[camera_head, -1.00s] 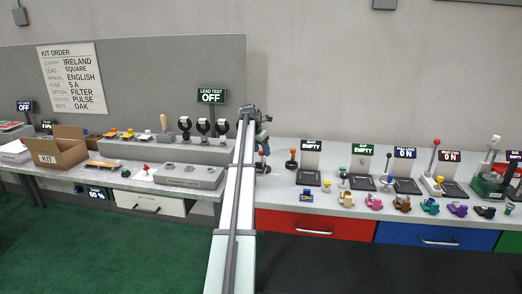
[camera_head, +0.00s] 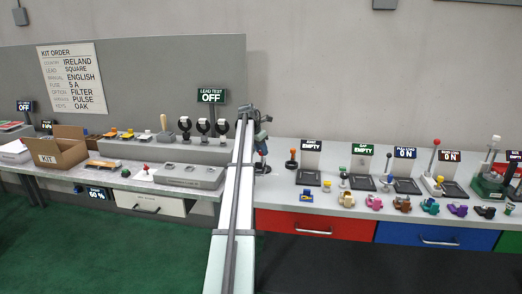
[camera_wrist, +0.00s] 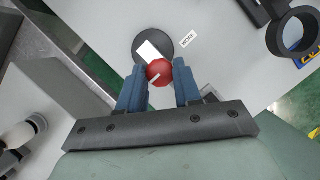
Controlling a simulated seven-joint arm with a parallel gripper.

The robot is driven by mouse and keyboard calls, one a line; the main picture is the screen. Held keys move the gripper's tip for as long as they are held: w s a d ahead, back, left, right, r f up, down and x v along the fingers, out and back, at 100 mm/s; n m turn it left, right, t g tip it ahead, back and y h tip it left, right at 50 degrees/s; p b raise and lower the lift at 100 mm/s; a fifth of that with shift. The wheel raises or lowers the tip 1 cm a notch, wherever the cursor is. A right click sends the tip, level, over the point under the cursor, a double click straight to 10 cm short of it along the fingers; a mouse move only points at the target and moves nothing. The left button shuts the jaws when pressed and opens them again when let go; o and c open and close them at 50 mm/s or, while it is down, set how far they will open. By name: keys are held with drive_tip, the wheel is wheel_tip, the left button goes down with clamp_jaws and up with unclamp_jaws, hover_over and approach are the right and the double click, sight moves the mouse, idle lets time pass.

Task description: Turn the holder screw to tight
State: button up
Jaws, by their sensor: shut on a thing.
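In the wrist view, a small round red knob (camera_wrist: 160,73) with a white mark sits between the two blue fingers of my gripper (camera_wrist: 159,80). I take this knob to be the holder screw. The fingers are shut on it, one on each side. Behind it is a dark round disc (camera_wrist: 157,40) with a white rectangular patch, beside a small label (camera_wrist: 188,40) that seems to read "WORK". In the head view, the end of my arm is over the bench near the middle. The red knob cannot be made out there.
In the wrist view, a dark ring (camera_wrist: 292,34) stands at upper right and a white rounded part (camera_wrist: 20,135) at lower left. In the head view, a "LEAD TEST OFF" sign (camera_head: 211,96) stands behind ring stands. Several stations and small coloured parts line the right bench.

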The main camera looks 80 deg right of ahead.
drive_tip(key=m, duration=0.2)
drive_tip(key=m+g+y, duration=0.1)
drive_tip(key=m, duration=0.1)
drive_tip(key=shift+w+d, duration=0.15)
drive_tip(key=shift+d, duration=0.05)
drive_tip(key=m+y, duration=0.1)
drive_tip(key=m, duration=0.2)
drive_tip(key=shift+d+m+g, duration=0.15)
drive_tip(key=shift+m+g, duration=0.25)
drive_tip(key=m+y, duration=0.2)
drive_tip(key=m, duration=0.2)
drive_tip(key=shift+d, duration=0.1)
drive_tip(key=shift+m+y, duration=0.8)
drive_tip(key=shift+m, duration=1.3)
drive_tip(key=o, duration=1)
drive_tip(key=shift+o, duration=0.2)
